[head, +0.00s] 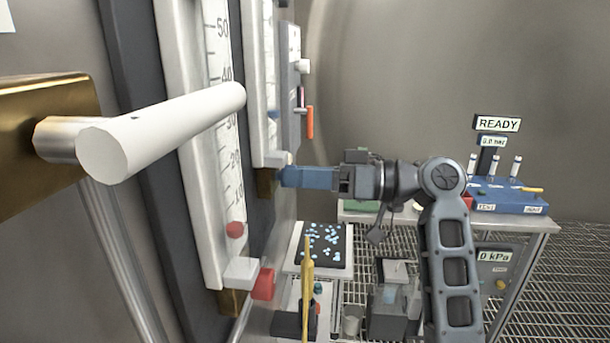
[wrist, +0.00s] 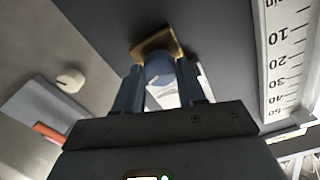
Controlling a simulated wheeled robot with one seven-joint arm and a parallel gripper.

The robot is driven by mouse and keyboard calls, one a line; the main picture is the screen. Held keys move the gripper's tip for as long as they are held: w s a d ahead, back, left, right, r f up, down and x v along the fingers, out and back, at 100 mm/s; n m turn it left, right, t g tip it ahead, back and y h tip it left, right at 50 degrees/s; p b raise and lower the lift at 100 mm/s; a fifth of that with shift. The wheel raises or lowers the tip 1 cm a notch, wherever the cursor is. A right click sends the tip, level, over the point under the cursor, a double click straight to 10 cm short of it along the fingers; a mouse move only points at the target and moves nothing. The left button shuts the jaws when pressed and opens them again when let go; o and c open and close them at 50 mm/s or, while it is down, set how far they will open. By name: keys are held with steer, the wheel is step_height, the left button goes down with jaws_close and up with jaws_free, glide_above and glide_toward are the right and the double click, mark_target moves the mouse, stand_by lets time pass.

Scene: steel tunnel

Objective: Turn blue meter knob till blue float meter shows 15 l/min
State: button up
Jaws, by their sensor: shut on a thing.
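The far float meter (head: 258,80) is a tall pale housing on the wall, seen at a steep angle. Its scale and float cannot be read from here. My gripper (head: 284,177) is at its lower end, shut on the blue meter knob (wrist: 158,72). In the wrist view, the blue round knob sits between my two fingers in front of a brass block (wrist: 156,44). In the head view my fingers hide the knob.
The near meter (head: 218,110) has a red float (head: 235,230) and a red knob (head: 263,284). A white bar handle (head: 165,130) crosses the left foreground. A panel with an orange lever (head: 310,122) is beyond my gripper. A bench with a blue rack (head: 510,196) stands at right.

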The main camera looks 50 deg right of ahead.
steer(key=o, duration=1.1)
steer(key=shift+c, duration=0.2)
steer(key=b+v, duration=0.1)
steer(key=v, duration=0.6)
steer(key=shift+s+d+b, duration=0.2)
steer(key=shift+s+b, duration=0.15)
steer(key=shift+b, duration=0.05)
